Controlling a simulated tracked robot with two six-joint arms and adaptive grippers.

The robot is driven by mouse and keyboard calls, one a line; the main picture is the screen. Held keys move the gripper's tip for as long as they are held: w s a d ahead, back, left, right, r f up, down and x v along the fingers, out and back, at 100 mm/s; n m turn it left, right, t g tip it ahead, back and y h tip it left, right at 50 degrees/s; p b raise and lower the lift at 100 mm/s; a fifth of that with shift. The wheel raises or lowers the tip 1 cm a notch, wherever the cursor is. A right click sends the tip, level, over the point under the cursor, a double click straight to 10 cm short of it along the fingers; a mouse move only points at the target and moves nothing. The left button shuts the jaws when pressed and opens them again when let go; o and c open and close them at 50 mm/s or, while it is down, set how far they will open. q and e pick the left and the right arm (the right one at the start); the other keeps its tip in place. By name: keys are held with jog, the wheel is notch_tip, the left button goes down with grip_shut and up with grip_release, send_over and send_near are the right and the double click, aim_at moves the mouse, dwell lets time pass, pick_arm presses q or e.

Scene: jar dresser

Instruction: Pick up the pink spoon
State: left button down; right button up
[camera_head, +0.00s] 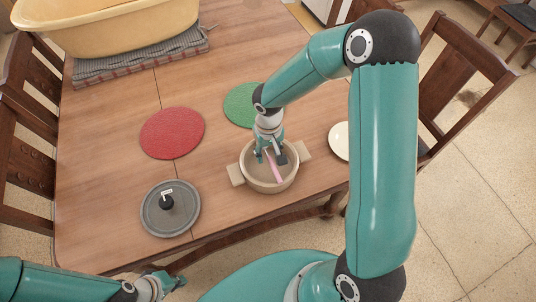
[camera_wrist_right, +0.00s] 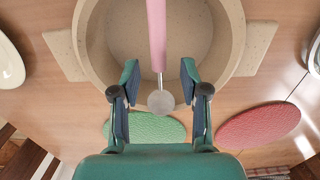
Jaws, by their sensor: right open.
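The pink spoon (camera_head: 276,171) is in the beige pot (camera_head: 249,178). In the right wrist view its pink handle (camera_wrist_right: 156,35) runs down from the top edge, and its round grey end lies between my fingers. My right gripper (camera_head: 270,157) is over the pot with its fingers down near the spoon. In the right wrist view the same gripper (camera_wrist_right: 160,76) is open, one finger on each side of the spoon, with gaps visible. My left gripper (camera_head: 164,284) is low at the left, away from the pot; its finger opening is unclear.
The pot has two side handles. A grey lid (camera_head: 183,216) lies to its left. A red mat (camera_head: 172,133), a green mat (camera_head: 240,105) and a white plate (camera_head: 339,141) lie around it. A yellow tub (camera_head: 110,32) stands at the back left on folded cloth (camera_head: 140,62).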

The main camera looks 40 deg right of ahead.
grip_shut()
dwell(0.4)
